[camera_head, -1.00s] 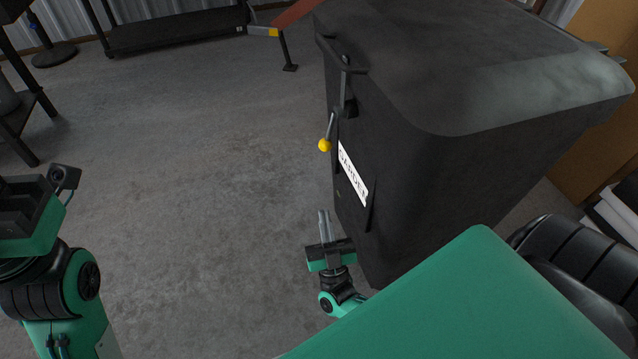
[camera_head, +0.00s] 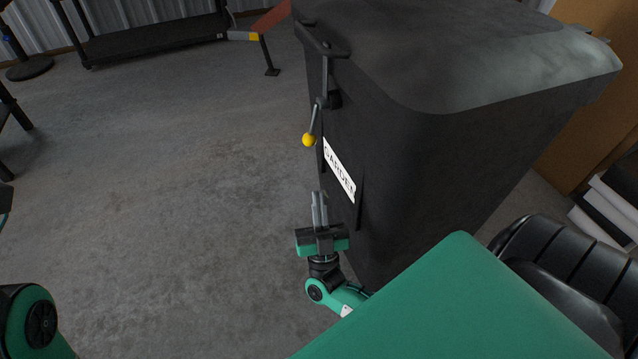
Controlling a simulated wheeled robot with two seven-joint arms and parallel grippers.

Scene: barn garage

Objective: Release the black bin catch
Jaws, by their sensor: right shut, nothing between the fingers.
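The black bin (camera_head: 440,160) stands upright at the right of the head view, its lid down. Its catch (camera_head: 324,98) is on the left face below the lid rim. The catch has a metal lever hanging down and left, tipped with a yellow knob (camera_head: 309,140). A white label reading "GARDEN" (camera_head: 339,170) is below the catch. My right gripper (camera_head: 319,196) is shut and empty, pointing up, beside the label's lower end and below the yellow knob, apart from it. My left arm (camera_head: 34,322) shows only in part at the lower left; its gripper is out of the picture.
Bare concrete floor lies left of the bin. A black low rack (camera_head: 150,42) stands at the back left. A brown panel (camera_head: 590,120) and stacked white-and-black items (camera_head: 610,205) are at the right.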

